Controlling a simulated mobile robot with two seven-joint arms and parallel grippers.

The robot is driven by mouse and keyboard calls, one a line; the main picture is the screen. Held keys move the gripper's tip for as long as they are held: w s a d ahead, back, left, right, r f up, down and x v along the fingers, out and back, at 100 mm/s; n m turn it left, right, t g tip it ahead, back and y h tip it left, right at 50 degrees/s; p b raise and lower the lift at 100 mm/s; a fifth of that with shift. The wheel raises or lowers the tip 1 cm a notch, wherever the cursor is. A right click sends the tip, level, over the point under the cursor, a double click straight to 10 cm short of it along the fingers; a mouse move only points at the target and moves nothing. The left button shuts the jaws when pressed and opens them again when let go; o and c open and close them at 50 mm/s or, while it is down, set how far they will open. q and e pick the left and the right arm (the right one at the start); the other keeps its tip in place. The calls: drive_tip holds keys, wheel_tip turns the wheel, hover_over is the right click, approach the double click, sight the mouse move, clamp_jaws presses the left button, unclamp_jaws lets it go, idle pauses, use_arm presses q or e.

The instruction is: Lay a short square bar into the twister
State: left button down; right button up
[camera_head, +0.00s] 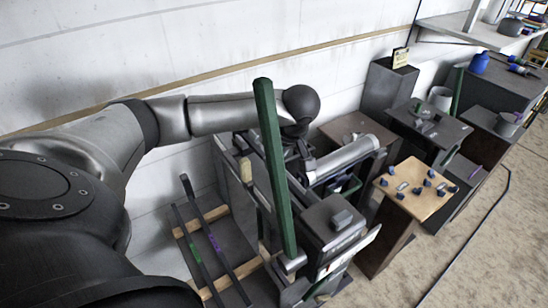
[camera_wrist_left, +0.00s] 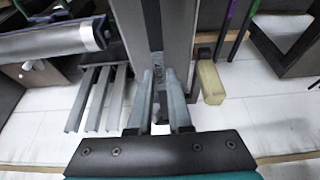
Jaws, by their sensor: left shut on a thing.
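The twister (camera_head: 335,215) is the grey machine in the middle of the head view, with a long green lever (camera_head: 273,165) rising and leaning from its front corner. My left arm reaches over from the left, and its wrist is partly behind the lever. In the left wrist view my left gripper (camera_wrist_left: 161,90) is shut, fingers close together, on a dark piece (camera_wrist_left: 159,75) that looks like the short square bar. The bar stands out poorly against the wide grey part of the machine behind it; I cannot tell whether it touches that. My right gripper is not in view.
Long dark bars (camera_head: 208,238) lie on a wooden rack at left. Several grey bars (camera_wrist_left: 100,98) and a yellowish block (camera_wrist_left: 211,83) flank the fingers in the wrist view. A wooden-topped stand (camera_head: 412,188) with small blue parts is at right; open floor lies beyond.

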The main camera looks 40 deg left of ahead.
use_arm(q)
drive_tip(key=shift+f, duration=0.2)
idle(0.4)
drive_tip(key=c, duration=0.8)
unclamp_jaws()
drive_tip(key=shift+o, duration=0.2)
drive_tip(key=shift+f, duration=0.1)
wheel_tip(320, 180, up, 20)
drive_tip(key=p, duration=0.2)
